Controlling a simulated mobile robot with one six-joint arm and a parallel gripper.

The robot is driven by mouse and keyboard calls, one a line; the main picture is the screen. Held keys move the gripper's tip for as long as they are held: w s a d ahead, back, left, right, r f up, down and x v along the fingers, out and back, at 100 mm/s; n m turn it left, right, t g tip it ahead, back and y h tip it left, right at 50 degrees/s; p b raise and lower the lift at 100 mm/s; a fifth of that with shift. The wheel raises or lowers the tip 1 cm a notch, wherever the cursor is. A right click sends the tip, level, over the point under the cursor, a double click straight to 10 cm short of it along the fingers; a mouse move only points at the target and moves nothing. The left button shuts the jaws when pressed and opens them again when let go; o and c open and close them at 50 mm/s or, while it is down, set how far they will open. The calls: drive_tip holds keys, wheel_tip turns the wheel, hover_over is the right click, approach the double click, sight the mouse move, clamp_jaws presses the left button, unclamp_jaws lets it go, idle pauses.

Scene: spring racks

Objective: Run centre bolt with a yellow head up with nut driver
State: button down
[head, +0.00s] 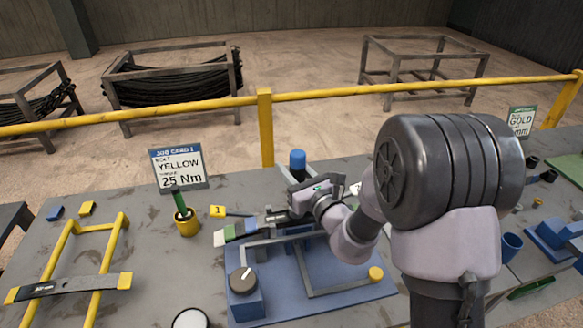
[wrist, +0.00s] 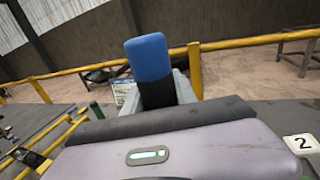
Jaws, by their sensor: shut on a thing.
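My gripper (head: 296,192) is above the blue fixture plate (head: 345,313) on the bench. It is shut on an upright tool with a blue top and black lower handle (head: 297,160), which looks like the nut driver. In the wrist view the tool (wrist: 149,58) stands up between the grey jaws (wrist: 185,88), tilted slightly in the picture. Its lower end is hidden, so I cannot tell whether it touches a bolt. A spring leaf end with green and white marks (head: 226,236) shows under the gripper. A yellow-headed centre bolt is not clearly visible there.
A job card (head: 178,168) reads yellow, 25 Nm. A yellow cup (head: 187,226) holds a green-handled tool. A dial block (head: 243,292) and yellow-capped post (head: 376,273) stand on the fixture. A yellow rail (head: 265,125) runs behind.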

idle(0.3)
wheel_tip(320, 180, up, 7)
drive_tip(key=p, duration=0.6)
idle(0.9)
